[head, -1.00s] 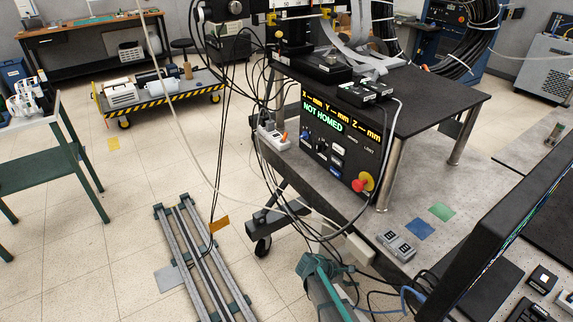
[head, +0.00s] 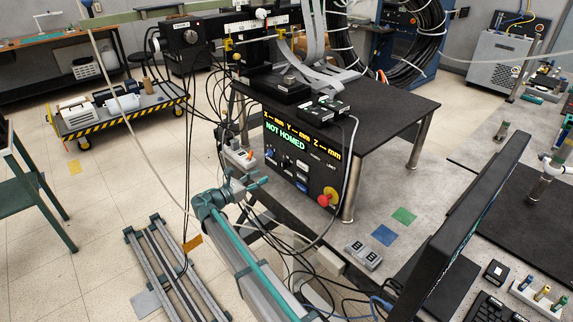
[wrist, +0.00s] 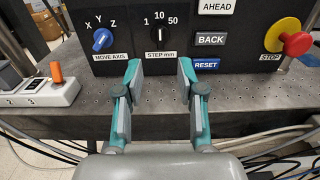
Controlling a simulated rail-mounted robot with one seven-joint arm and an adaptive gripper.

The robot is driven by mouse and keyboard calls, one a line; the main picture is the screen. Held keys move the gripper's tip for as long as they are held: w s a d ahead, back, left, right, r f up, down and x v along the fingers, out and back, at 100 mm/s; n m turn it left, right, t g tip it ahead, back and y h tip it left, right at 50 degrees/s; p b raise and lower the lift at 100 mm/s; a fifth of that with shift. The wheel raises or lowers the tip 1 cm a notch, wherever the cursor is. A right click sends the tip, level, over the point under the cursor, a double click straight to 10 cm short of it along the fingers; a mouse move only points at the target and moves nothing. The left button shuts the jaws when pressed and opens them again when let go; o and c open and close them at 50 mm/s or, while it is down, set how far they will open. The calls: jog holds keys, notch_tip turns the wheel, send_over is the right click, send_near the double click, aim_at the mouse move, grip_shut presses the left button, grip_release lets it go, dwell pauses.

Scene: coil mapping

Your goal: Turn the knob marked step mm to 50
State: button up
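The black knob above the label STEP mm (wrist: 160,38) is on the front of a black control panel (head: 300,160). The marks 1, 10 and 50 run left to right above it in the wrist view. In the head view my gripper (head: 256,185) is in front of the panel's lower left part.
A blue MOVE AXIS knob (wrist: 102,39) is left of the step knob. BACK (wrist: 210,39) and RESET (wrist: 206,64) buttons and a red STOP button (wrist: 297,43) are to the right. A switch box with an orange lever (wrist: 57,75) sits at left. Cables hang nearby.

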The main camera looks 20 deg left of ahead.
aim_at(282, 166)
jog(key=p+x, duration=0.3)
jog(key=x, duration=0.7)
jog(key=shift+f, duration=0.15)
grip_shut()
